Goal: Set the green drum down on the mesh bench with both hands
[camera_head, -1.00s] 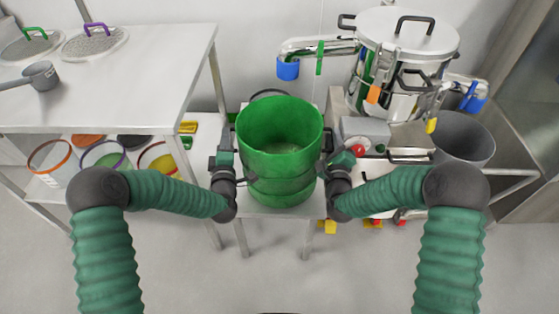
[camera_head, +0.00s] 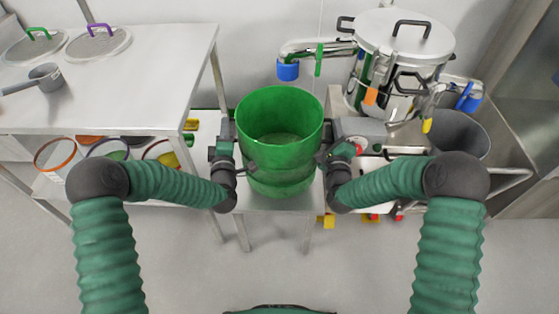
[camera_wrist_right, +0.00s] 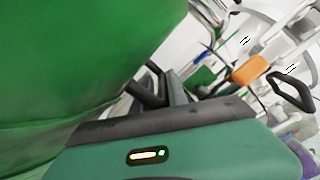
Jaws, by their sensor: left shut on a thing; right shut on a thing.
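The green drum (camera_head: 280,165) is upright and open at the top, in the middle of the head view, with an empty-looking inside. My left gripper (camera_head: 240,160) is shut on its left side, and my right gripper (camera_head: 322,160) is shut on its right side. The drum's green wall (camera_wrist_right: 80,60) fills the left of the right wrist view, beside my right gripper (camera_wrist_right: 155,90). The pale bench (camera_head: 270,222) shows below and in front of the drum. The drum's underside is hidden, so I cannot tell whether it touches the bench.
A white table (camera_head: 130,80) with lids and a grey scoop (camera_head: 42,77) stands at the left, tubs on its lower shelf. A steel vessel (camera_head: 400,50) with a blue-ended pipe (camera_head: 288,71) stands at the back right. A grey bin (camera_head: 462,135) is at the right.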

